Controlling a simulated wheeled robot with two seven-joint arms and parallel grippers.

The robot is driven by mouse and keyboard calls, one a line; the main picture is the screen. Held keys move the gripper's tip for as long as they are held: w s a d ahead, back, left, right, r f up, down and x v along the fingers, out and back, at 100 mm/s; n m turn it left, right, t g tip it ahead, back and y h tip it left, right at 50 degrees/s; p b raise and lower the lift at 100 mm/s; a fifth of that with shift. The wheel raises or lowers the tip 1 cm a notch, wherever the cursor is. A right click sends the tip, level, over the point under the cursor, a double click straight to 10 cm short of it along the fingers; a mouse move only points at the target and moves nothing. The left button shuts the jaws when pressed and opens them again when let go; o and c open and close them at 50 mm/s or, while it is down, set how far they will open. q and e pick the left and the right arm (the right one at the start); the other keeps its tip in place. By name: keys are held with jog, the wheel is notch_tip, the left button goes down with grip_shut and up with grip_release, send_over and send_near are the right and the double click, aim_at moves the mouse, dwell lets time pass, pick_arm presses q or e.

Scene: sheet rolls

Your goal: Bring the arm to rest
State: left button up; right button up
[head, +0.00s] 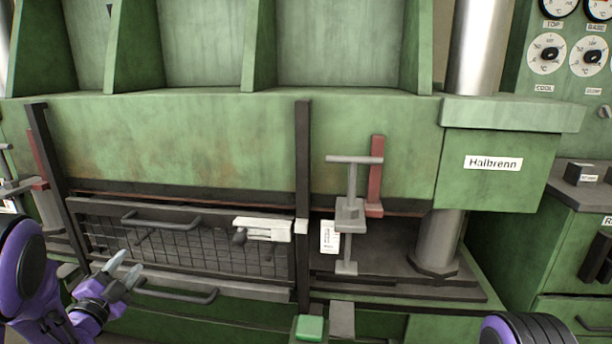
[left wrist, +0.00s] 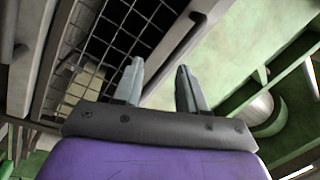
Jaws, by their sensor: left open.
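My left gripper (head: 126,278) is at the lower left in the head view, in front of the mesh guard of the green press. Its two grey fingers are apart with nothing between them. In the left wrist view the fingers (left wrist: 158,88) also stand apart and empty, with part of the mesh guard and green surfaces beyond. My purple left arm comes in from the lower left. A purple and black part of my body shows at the bottom right of the head view, but my right gripper does not show.
The mesh guard (head: 190,241) has an upper handle (head: 160,222) and a lower handle (head: 176,297) close to my left gripper. A grey T-handled clamp (head: 350,205) stands right of a dark upright post (head: 303,170). A green button block (head: 309,327) sits at the bottom.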

pick_arm(q)
jog(key=s+d+f+n+g+y, duration=0.1)
jog(key=s+d+f+n+g, duration=0.15)
jog(key=s+f+n, duration=0.45)
jog(key=s+d+f+n+g+y, duration=0.1)
jog(key=s+d+f+n+g, duration=0.2)
jog(key=f, duration=0.6)
jog(key=s+d+f+n+g+y, duration=0.1)
jog(key=s+f+n+g+y, duration=0.1)
jog(key=s+f+n+g, duration=0.45)
jog(key=s+d+f+n+g+h, duration=0.15)
jog(key=s+d+f, duration=0.25)
jog(key=s+f, duration=0.45)
jog(key=s+d+f+n+g, duration=0.1)
jog(key=s+d+f+g, duration=0.3)
jog(key=s, duration=0.7)
notch_tip(320, 180, up, 19)
jog(key=t+p, duration=0.1)
jog(key=p, duration=1.8)
jog(key=shift+a+f, duration=0.15)
jog(key=shift+a, duration=0.05)
jog(key=shift+s+t, duration=0.1)
jog(key=shift+t, duration=0.15)
jog(key=shift+c, duration=0.3)
